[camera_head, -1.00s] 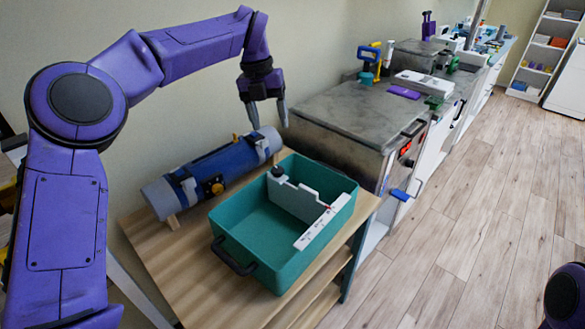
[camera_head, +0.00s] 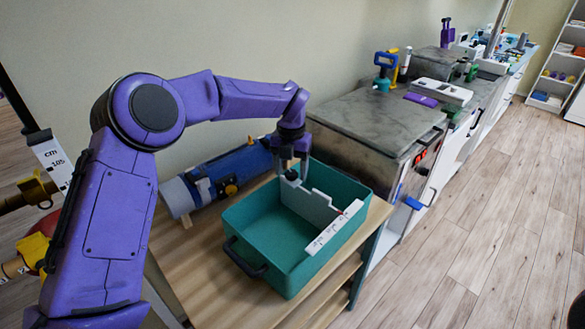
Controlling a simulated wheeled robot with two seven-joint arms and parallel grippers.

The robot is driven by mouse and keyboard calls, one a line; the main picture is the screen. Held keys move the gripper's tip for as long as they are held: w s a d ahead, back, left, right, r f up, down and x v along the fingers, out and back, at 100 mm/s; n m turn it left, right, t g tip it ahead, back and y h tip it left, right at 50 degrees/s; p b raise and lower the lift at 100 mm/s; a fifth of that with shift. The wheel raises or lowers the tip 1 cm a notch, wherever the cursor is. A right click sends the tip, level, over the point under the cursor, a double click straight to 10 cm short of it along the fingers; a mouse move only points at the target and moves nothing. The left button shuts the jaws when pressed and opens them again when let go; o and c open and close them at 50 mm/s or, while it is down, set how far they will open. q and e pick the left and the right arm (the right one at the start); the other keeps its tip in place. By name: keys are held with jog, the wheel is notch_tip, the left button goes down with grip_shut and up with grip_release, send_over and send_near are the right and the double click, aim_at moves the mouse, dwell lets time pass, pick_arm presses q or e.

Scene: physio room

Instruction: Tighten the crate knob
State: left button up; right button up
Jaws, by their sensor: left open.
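The teal crate (camera_head: 262,268) stands on a wooden table, with a white notched divider (camera_head: 310,205) inside it. A small black knob (camera_head: 291,174) sits at the divider's far left end, by the crate's back wall. My left gripper (camera_head: 293,178) points down over that end, its fingers apart and close around or just beside the knob; I cannot tell whether they touch it. The fingers partly hide the knob. My right gripper is not in view; only a dark bit of an arm shows at the lower right edge.
A blue and grey cylinder (camera_head: 222,178) with a yellow-and-black knob lies behind the crate. A grey-topped metal unit (camera_head: 370,118) stands to the right. The wooden table top (camera_head: 192,268) is bare at the crate's left. The floor at right is clear.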

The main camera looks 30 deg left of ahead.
pick_arm(q)
jog(key=c, duration=1.1)
jog(key=shift+o, duration=0.2)
jog(key=shift+d, duration=0.25)
jog(key=shift+a, duration=0.3)
jog(key=shift+r, duration=0.1)
